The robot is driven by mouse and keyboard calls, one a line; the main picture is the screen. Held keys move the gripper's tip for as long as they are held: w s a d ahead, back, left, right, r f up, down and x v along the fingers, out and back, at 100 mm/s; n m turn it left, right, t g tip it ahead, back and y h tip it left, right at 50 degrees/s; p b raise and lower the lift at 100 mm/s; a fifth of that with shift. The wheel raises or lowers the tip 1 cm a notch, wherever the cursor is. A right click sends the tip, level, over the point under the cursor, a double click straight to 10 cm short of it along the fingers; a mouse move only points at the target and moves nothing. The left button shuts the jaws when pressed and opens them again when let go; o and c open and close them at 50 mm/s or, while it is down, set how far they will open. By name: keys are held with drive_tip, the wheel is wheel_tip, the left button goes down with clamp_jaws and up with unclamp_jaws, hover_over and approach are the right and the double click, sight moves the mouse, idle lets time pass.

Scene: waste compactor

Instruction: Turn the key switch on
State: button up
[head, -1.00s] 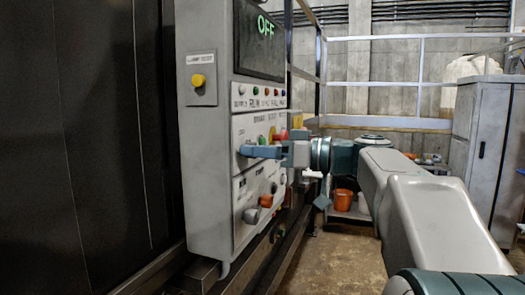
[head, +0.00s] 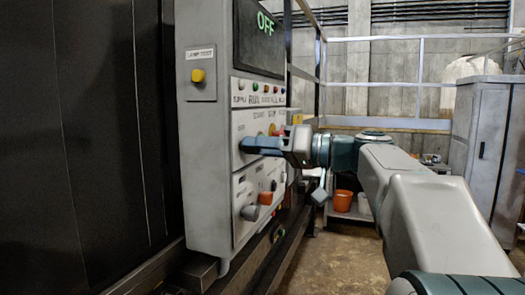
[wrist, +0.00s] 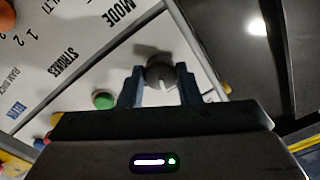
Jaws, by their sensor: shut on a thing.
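The control panel (head: 207,140) is a grey upright box with a dark screen (head: 262,42) reading OFF in green. My gripper (head: 250,146) reaches from the right to the middle section of the panel, and its blue-grey fingers hide what is behind them in the head view. In the wrist view, a round grey switch knob (wrist: 161,72) with a pale mark on its face sits between the two fingers of my gripper (wrist: 161,88). The fingers are shut on it. I cannot make out a separate key there.
A green button (wrist: 104,99) lies close beside the left finger in the wrist view. Lower on the panel are a grey knob (head: 250,213) and an orange knob (head: 265,198). A yellow button (head: 198,76) is on the panel's side.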

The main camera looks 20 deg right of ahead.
drive_tip(key=shift+m+p, duration=0.35)
drive_tip(key=shift+m, duration=3.55)
drive_tip(key=o, duration=1)
drive_tip(key=shift+s, duration=0.1)
drive_tip(key=shift+c, duration=0.2)
drive_tip(key=v, duration=1.3)
drive_tip(key=shift+s+d+b, duration=0.25)
drive_tip(key=shift+b, duration=0.2)
drive_tip(key=shift+a+f, duration=0.1)
